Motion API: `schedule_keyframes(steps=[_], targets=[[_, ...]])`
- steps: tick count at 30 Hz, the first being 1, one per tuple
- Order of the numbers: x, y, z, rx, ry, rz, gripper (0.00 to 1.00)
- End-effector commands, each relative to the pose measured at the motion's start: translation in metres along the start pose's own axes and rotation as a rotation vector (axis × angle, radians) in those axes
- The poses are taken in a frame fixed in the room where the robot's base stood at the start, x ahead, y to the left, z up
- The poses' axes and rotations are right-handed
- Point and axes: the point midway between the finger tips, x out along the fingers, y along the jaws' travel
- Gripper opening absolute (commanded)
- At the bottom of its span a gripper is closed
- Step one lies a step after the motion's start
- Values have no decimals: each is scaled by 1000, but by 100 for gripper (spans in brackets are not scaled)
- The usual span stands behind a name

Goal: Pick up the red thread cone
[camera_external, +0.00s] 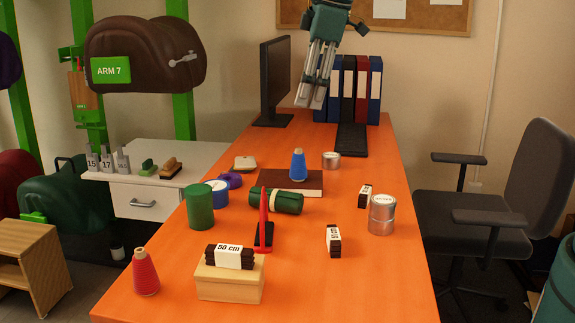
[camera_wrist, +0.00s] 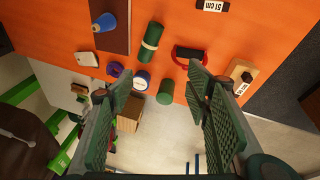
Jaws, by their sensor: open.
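The red thread cone (camera_external: 145,273) stands upright on the orange desk at its near left corner in the external view. I cannot make it out in the wrist view; my right finger may hide it. My gripper (camera_external: 310,103) is high over the far part of the desk, far from the cone, fingers pointing down. In the wrist view its two fingers are spread wide with nothing between them.
A wooden block (camera_external: 228,285) carrying a "50 cm" bundle (camera_external: 230,257) stands right of the cone. A red-handled tool (camera_external: 264,222), green canister (camera_external: 199,207) and blue cone (camera_external: 298,165) stand farther back. A monitor (camera_external: 275,80) and binders (camera_external: 362,88) are near my gripper.

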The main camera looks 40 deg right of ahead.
Motion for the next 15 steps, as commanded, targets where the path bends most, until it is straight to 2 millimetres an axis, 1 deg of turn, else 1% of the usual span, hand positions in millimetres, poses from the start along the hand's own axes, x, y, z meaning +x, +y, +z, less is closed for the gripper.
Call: schedule_keyframes(steps=[1, 3, 11, 15], targets=[[5, -3, -12, -24, -5, -6, 48], [12, -8, -28, -60, -13, -13, 48], [41, -30, -82, -191, -44, -43, 48], [58, -44, -110, -261, -59, -59, 48]])
